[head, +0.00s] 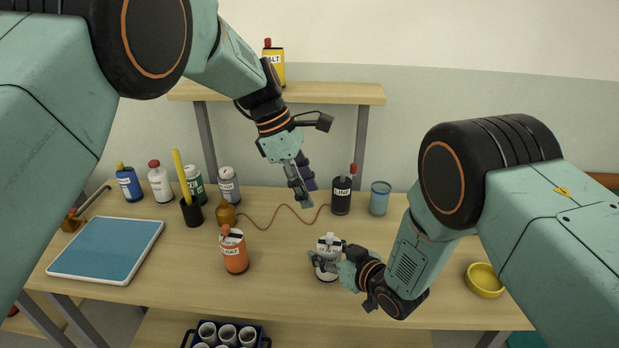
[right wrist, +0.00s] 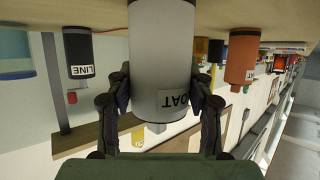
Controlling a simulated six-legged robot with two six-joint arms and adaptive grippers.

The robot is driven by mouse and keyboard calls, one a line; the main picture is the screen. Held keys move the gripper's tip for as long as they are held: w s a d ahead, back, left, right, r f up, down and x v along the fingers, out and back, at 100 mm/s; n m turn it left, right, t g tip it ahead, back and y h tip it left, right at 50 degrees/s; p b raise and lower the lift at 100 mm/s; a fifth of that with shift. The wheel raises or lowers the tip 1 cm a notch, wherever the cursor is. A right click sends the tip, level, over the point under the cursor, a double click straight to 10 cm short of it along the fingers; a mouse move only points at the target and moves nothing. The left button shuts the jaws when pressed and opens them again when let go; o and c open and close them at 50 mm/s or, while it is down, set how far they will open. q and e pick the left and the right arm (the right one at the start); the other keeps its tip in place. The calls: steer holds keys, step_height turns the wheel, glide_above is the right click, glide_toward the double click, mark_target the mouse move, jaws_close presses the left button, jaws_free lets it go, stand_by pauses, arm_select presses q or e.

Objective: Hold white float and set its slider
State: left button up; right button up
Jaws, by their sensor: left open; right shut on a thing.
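The white float (head: 329,267) is upright at the front middle of the bench, with a pale slider piece (head: 329,239) on its top. My right gripper (head: 327,259) is shut on the float's body from the right. In the right wrist view the float (right wrist: 165,50) appears upside down between the fingers, its label partly readable as "OAT". The float's base is cut off there, so I cannot tell whether it touches the bench. My left gripper (head: 304,190) is open and empty, above and behind the float, pointing down, apart from it.
An orange float (head: 235,255) stands left of the white one. A black LINE bottle (head: 341,195) and a blue cup (head: 379,199) stand behind. A red cord (head: 285,208) runs across the bench. A yellow bowl (head: 484,281) is right; a blue tray (head: 105,249) is left.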

steer(key=o, duration=1.3)
steer(key=shift+o, duration=0.2)
steer(key=v, duration=1.2)
steer(key=x, duration=1.2)
arm_select(q)
steer(key=shift+x, duration=1.15)
steer(key=shift+r, duration=0.1)
